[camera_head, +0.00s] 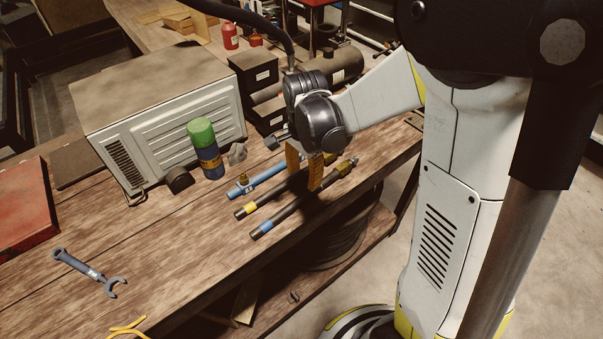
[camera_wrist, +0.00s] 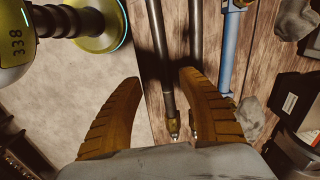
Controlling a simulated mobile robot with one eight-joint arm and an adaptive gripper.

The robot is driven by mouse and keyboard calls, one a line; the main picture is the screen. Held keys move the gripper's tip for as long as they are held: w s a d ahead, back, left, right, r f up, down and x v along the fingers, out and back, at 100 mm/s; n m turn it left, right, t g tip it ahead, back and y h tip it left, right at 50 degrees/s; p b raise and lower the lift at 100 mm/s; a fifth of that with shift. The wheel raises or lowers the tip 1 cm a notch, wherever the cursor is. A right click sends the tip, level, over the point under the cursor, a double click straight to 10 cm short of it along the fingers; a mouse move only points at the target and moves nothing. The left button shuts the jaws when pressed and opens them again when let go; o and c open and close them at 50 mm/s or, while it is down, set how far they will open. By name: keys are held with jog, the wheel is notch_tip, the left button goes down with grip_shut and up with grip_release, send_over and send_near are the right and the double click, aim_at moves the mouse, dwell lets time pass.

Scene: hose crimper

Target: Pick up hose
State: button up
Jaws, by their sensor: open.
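Two dark hoses lie side by side on the wooden workbench (camera_head: 160,230). The hose with the blue end band (camera_head: 285,214) is closer to the bench's front edge; the one with the yellow end band (camera_head: 263,197) lies behind it. Both run under my gripper (camera_head: 304,180), which points down with orange fingers apart. In the wrist view, my gripper (camera_wrist: 161,76) is open. The edge-side hose (camera_wrist: 167,85) shows between its fingers, with a brass fitting at its lower end. The second hose (camera_wrist: 196,45) is partly hidden by the right finger. I cannot tell the fingertips' height exactly.
A blue tool (camera_head: 258,180) lies just behind the hoses. A green-capped spray can (camera_head: 206,150) and a large white machine (camera_head: 165,110) stand farther back. A wrench (camera_head: 88,270) lies front left. The bench edge is close beside the hoses, with floor beyond.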

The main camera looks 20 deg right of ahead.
aim_at(303, 196)
jog(key=f+b, duration=0.1)
jog(key=f, duration=0.2)
jog(key=f+b, duration=0.1)
jog(key=f, duration=0.3)
jog(key=w+f+b, duration=0.1)
jog(key=f, duration=0.3)
jog(key=shift+d+f, duration=0.1)
jog(key=shift+f, duration=0.05)
jog(key=shift+s, duration=0.1)
grip_shut()
